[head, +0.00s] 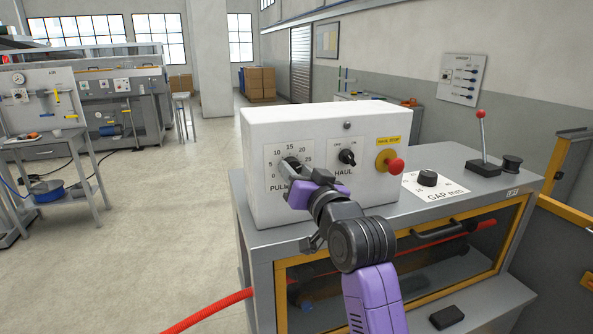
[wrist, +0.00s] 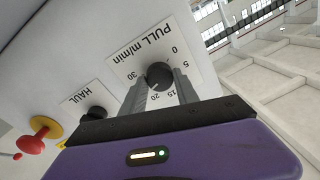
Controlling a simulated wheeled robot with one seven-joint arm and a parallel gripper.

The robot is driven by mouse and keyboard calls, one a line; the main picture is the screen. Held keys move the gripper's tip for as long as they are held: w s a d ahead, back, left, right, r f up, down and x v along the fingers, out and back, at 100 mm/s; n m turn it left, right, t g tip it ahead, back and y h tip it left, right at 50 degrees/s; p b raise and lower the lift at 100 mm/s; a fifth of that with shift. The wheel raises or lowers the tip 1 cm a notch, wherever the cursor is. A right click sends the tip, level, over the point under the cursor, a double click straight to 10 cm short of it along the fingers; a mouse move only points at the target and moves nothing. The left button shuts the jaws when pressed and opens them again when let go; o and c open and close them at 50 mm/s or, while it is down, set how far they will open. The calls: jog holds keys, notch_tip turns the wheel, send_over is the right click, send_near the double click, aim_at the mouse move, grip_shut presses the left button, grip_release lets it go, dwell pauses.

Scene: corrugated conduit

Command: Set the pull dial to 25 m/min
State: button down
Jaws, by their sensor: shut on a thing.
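The pull dial (wrist: 159,75) is a dark round knob on a white scale plate marked PULL m/min. In the wrist view the numbers 0, 5, 15, 20 and 30 show around it; my fingers cover others. My gripper (wrist: 160,82) is shut on the knob, one grey finger on each side. I cannot make out which number the knob points at.
The HAUL switch (head: 346,157) and a red stop button on yellow (head: 396,166) sit to the right on the same box. A GAP mm dial (head: 427,178) and a red-tipped lever (head: 482,135) stand on the bench top. Open floor lies to the left.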

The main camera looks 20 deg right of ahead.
jog(key=shift+m, duration=0.6)
jog(key=c, duration=0.9)
grip_release()
jog(key=s+b, duration=0.1)
jog(key=s, duration=0.7)
jog(key=shift+d+f+b, duration=0.2)
jog(key=shift+b, duration=0.15)
jog(key=shift+w+r, duration=0.1)
jog(key=shift+r, duration=0.05)
